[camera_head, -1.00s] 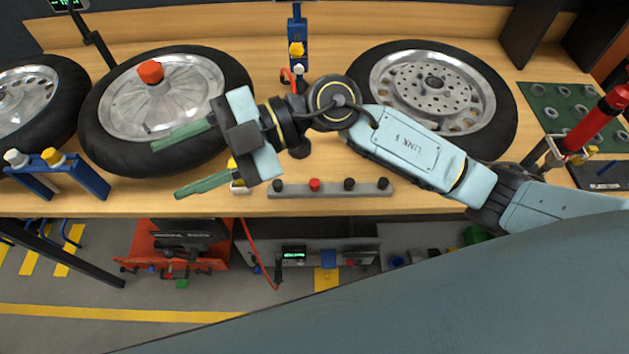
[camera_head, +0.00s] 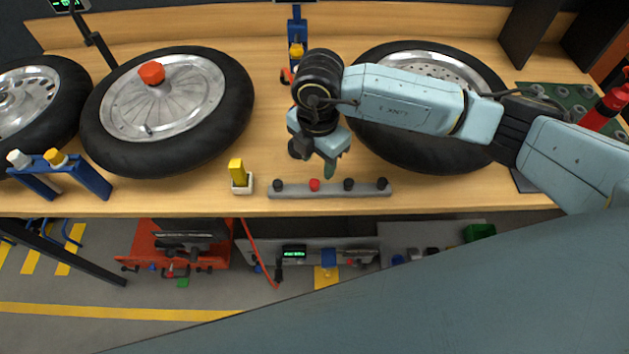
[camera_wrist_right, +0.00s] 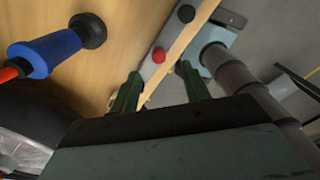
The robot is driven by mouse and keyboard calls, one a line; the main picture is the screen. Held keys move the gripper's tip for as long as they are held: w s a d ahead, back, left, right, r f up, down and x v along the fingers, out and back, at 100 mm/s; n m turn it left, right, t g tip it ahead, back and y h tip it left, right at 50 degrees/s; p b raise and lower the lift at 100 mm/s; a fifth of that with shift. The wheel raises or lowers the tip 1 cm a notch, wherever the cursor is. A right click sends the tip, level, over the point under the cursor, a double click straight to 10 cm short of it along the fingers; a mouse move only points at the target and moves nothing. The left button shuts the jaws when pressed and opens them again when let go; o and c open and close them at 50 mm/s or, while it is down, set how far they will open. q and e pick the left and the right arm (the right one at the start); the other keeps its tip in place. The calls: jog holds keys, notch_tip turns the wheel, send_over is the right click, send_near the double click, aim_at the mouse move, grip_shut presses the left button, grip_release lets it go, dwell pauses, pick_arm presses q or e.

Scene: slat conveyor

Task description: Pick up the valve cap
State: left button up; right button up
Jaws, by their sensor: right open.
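A grey strip (camera_head: 332,191) near the bench's front edge carries a row of small caps. The red valve cap (camera_head: 315,184) stands on it between black caps (camera_head: 349,184). My right gripper (camera_head: 331,167) points down just above and behind the strip. In the right wrist view, its open green fingers (camera_wrist_right: 159,71) are apart, and the red cap (camera_wrist_right: 158,54) shows in the gap beyond them, with nothing held. A black cap (camera_wrist_right: 186,12) sits further along the strip there. My left gripper is not in view.
A wheel with an orange-red knob (camera_head: 151,73) lies at left; another wheel (camera_head: 420,150) lies partly under my right arm. A yellow item in a white holder (camera_head: 240,182) stands left of the strip. A blue-handled tool (camera_wrist_right: 50,50) is close beside the gripper.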

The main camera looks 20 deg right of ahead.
aim_at(314, 182)
jog(key=shift+a+f+p, duration=0.2)
jog(key=shift+f+p, duration=0.05)
jog(key=shift+f, duration=1.45)
jog(key=shift+a+f+p, duration=0.15)
jog(key=shift+f+p, duration=0.05)
jog(key=shift+f, duration=1.45)
grip_shut()
